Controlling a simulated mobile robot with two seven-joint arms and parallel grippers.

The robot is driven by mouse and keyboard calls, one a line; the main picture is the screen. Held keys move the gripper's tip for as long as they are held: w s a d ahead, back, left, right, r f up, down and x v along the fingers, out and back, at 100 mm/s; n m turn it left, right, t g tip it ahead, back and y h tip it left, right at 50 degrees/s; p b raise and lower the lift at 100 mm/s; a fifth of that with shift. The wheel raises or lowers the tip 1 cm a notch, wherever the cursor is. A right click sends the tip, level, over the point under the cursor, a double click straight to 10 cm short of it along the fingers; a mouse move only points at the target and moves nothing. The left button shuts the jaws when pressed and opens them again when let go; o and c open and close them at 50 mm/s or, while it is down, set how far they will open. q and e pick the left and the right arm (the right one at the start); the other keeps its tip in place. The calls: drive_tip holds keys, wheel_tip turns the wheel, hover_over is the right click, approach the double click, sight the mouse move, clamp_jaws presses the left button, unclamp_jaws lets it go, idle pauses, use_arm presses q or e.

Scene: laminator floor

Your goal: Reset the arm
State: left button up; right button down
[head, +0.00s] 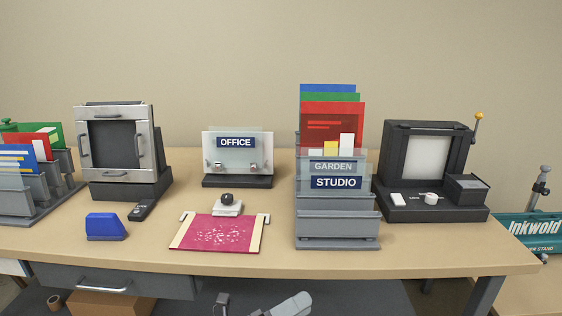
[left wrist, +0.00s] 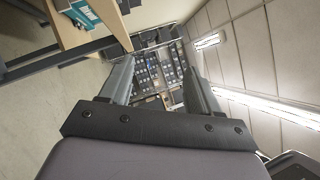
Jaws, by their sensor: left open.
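My left gripper (left wrist: 159,72) is open and empty in the left wrist view. Its two grey fingers stand apart, with only a distant rack and the room between them. In the head view, grey parts of my own arm show at the bottom edge, below the front edge of the table (head: 400,262). They are cut off by the frame, and nothing on the table is touched. My right gripper is in neither view.
On the table stand a framed press (head: 140,185), a blue block (head: 105,226), a pink mat (head: 220,232), an OFFICE stand (head: 237,181), a STUDIO file holder (head: 337,228) and a black machine (head: 435,210). An Inkwold box (head: 535,228) stands at the right. Front table strips are clear.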

use_arm(q)
drive_tip(key=s+a+f+n+y+p, duration=0.1)
drive_tip(key=s+a+f+n+y, duration=0.4)
drive_tip(key=n, duration=0.6)
drive_tip(key=s+a+f+n+t+y+p, duration=0.1)
drive_tip(key=s+a+f+n+y, duration=0.5)
drive_tip(key=s+a+n, duration=0.2)
drive_tip(key=s+a+f+n+y+p, duration=0.1)
drive_tip(key=s+a+f+n+y, duration=0.4)
drive_tip(key=a+n, duration=0.5)
drive_tip(key=s+n+y, duration=0.1)
drive_tip(key=n, duration=0.3)
drive_tip(key=shift+s+f, duration=0.15)
drive_tip(key=shift+f, duration=0.05)
